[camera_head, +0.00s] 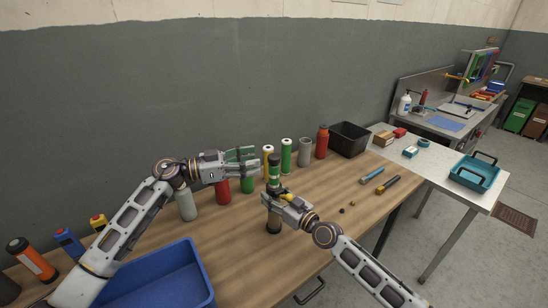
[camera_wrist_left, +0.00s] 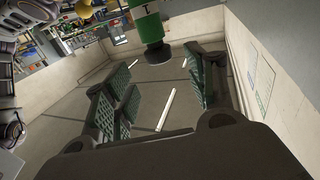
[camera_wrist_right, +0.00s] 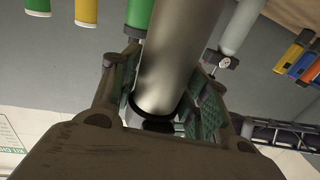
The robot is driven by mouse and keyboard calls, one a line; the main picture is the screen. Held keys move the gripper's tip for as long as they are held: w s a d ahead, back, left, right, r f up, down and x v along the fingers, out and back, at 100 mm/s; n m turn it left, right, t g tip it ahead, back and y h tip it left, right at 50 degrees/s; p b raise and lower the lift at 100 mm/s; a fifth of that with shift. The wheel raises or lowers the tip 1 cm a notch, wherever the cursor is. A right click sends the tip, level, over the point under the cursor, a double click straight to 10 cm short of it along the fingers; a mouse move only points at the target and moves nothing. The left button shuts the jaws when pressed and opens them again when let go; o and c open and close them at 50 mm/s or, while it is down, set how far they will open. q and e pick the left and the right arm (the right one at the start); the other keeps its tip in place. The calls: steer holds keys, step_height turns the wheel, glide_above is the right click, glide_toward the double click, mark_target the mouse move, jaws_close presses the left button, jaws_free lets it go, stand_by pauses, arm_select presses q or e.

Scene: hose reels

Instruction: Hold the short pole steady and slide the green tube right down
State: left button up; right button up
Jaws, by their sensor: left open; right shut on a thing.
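The short pole (camera_head: 274,224) stands upright on the wooden table, grey with a dark foot. My right gripper (camera_head: 272,200) is shut around it; the grey shaft fills the jaws in the right wrist view (camera_wrist_right: 165,65). The green tube (camera_head: 274,174), with a black top, is upright at the pole's upper end, just above the right gripper. My left gripper (camera_head: 248,158) is open and empty, left of the tube. In the left wrist view a green piece with a black end (camera_wrist_left: 147,27) shows beyond the open fingers. Where tube meets pole is hidden by the right gripper.
A row of other tubes stands behind: grey (camera_head: 187,204), red (camera_head: 221,192), another green (camera_head: 286,156) and red (camera_head: 322,142). A blue bin (camera_head: 160,282) is at front left and a black bin (camera_head: 350,137) at the back. The table's right front is mostly clear.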

mark_target(274, 156)
arm_select(q)
steer(key=shift+x, duration=3.8)
jaws_close()
